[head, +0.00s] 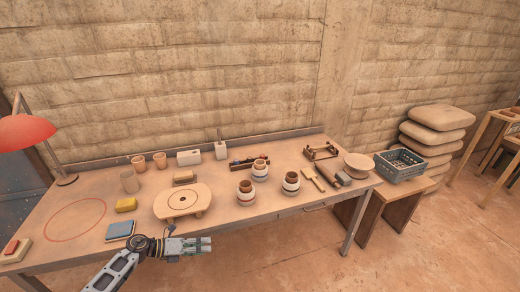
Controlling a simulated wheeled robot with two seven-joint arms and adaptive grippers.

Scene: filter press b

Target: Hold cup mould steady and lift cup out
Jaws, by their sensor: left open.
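The cup (292,176) in the right mould rises above the rim. All stand upright. My left gripper (209,245) is open and empty, in front of the table's front edge, below and left of the front-left mould and touching none of them. My right gripper is not in view.
Wooden tools (313,179) lie to the right. A grey crate (400,166) sits on a side bench. The table's left part is mostly clear.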

